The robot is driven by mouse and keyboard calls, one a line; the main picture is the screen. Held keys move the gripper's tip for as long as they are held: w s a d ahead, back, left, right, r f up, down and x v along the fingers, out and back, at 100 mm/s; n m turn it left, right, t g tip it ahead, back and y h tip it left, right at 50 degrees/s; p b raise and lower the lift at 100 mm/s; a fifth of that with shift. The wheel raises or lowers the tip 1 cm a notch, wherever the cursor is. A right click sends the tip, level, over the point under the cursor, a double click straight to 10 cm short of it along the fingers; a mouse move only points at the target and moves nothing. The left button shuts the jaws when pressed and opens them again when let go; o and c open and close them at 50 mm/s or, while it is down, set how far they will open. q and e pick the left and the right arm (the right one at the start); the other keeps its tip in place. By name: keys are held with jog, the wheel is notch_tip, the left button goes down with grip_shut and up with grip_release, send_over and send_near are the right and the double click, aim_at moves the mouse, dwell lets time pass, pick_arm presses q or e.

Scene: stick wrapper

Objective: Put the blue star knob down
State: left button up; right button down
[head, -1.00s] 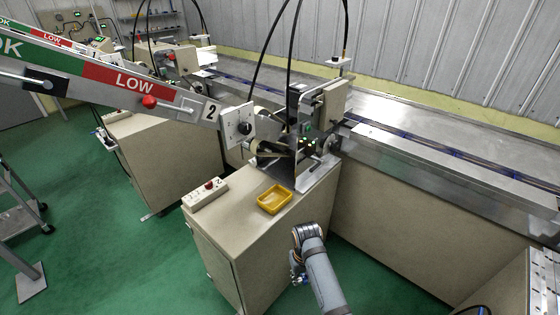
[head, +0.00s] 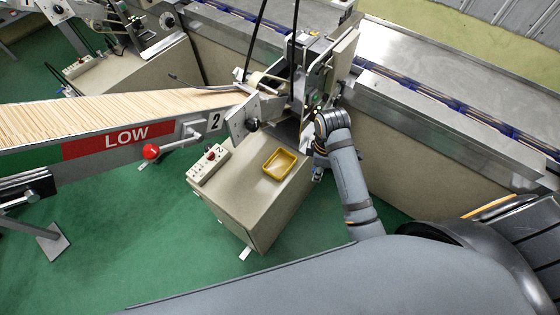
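My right arm comes in from the right and its wrist is bent at the right side of the beige cabinet (head: 245,190). My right gripper (head: 318,168) shows only as a small, partly hidden shape below the wrist, just right of the yellow tray (head: 268,167). Its fingers are too small to tell open from shut. I cannot make out the blue star knob; whether the gripper holds it is not visible. My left gripper is not in view.
A control box with a red button (head: 209,160) sits left of the tray. The stick wrapper's head (head: 290,90) stands behind it. A stick-filled chute marked LOW (head: 125,135) comes in from the left. A conveyor (head: 450,100) runs along the back right.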

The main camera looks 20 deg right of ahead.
jog(key=shift+w, duration=0.1)
jog(key=shift+w+a+f, duration=0.1)
jog(key=shift+w+a, duration=0.1)
jog(key=shift+w, duration=0.1)
jog(key=w+a+f+p, duration=0.2)
jog(key=w+a+f, duration=0.2)
jog(key=w, duration=0.4)
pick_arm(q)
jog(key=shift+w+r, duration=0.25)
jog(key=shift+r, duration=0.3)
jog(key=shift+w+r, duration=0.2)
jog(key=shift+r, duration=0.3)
pick_arm(e)
send_over(286, 169)
jog(key=f, duration=0.5)
jog(key=shift+s, duration=0.4)
jog(key=shift+w+f, duration=0.15)
jog(key=shift+f, duration=0.85)
jog(key=shift+w+f, duration=0.15)
jog(key=shift+f, duration=0.8)
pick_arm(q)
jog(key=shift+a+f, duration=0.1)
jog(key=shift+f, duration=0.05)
pick_arm(e)
jog(key=shift+s, duration=0.1)
